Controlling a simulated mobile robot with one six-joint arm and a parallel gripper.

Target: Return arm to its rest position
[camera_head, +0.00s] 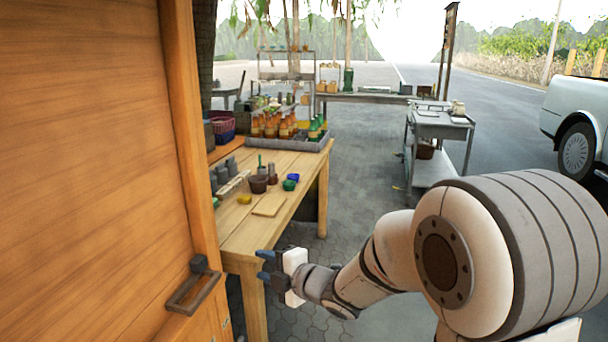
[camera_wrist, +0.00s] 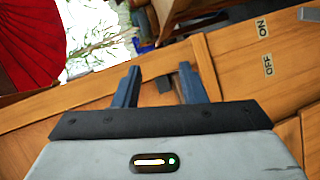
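My gripper (camera_head: 264,265) is at the end of my arm, low in the middle of the head view, beside the near end of the wooden table (camera_head: 240,245). Its two blue fingers stand apart with nothing held between them. In the wrist view the fingers of my gripper (camera_wrist: 160,88) also show a clear gap. A dark piece, perhaps that handle, shows beyond the gap in the wrist view.
The table holds a brown clay pot (camera_head: 258,184), a blue bowl (camera_head: 293,177), a green bowl (camera_head: 289,185), a yellow item (camera_head: 244,199), a wooden board (camera_head: 269,206) and a bottle tray (camera_head: 312,145). A metal cart (camera_head: 440,122) stands behind. Paving right of the table is open.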

